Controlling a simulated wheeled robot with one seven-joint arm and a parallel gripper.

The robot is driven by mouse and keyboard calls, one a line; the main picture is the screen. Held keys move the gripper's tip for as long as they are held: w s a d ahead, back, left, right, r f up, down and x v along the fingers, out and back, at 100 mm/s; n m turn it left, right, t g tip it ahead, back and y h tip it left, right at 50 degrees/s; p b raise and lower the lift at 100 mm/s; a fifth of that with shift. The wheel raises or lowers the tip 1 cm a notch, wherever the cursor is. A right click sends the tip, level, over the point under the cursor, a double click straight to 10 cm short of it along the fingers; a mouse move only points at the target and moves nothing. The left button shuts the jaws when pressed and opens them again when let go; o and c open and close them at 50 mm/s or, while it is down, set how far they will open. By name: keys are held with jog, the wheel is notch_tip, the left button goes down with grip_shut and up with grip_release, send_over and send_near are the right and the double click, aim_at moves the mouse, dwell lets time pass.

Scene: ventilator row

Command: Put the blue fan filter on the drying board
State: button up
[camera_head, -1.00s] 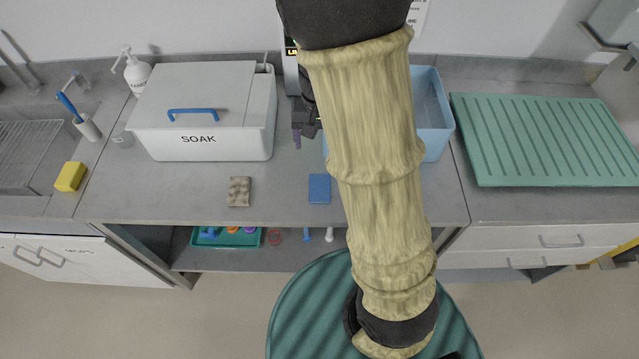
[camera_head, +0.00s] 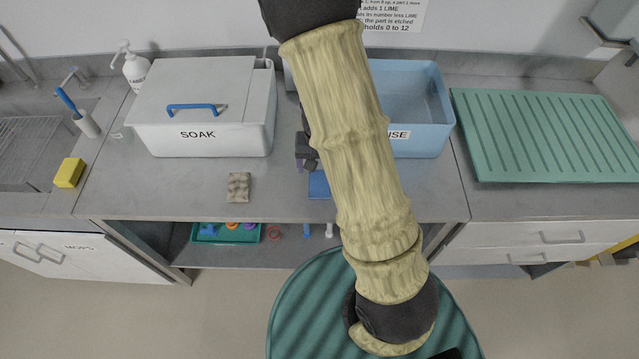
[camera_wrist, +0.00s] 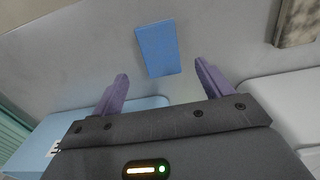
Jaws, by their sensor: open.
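The blue fan filter (camera_head: 319,185) is a flat blue rectangle lying on the grey counter near its front edge, partly hidden by my gripper in the head view. In the wrist view the filter (camera_wrist: 158,48) lies ahead of and between the two purple fingertips. My gripper (camera_wrist: 162,82) is open and empty, apart from the filter. In the head view my gripper (camera_head: 302,165) shows beside my arm, just behind the filter. The green ribbed drying board (camera_head: 545,135) lies on the counter at the right, with nothing on it.
A white SOAK box (camera_head: 200,135) with a lid stands at left. A blue rinse bin (camera_head: 425,140) is behind my arm. A mottled beige block (camera_head: 238,187) lies left of the filter. A yellow sponge (camera_head: 69,173) is by the sink. The counter front is otherwise clear.

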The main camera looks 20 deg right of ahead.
aim_at(319, 184)
jog(key=shift+f, duration=0.4)
jog(key=f, duration=0.4)
jog(key=shift+s+a+f, duration=0.1)
jog(key=shift+s+a, duration=0.05)
jog(key=shift+s, duration=0.25)
jog(key=shift+f, duration=0.5)
jog(key=c, duration=1.1)
notch_tip(319, 184, up, 10)
jog(key=shift+r+p, duration=0.1)
jog(key=shift+p, duration=0.35)
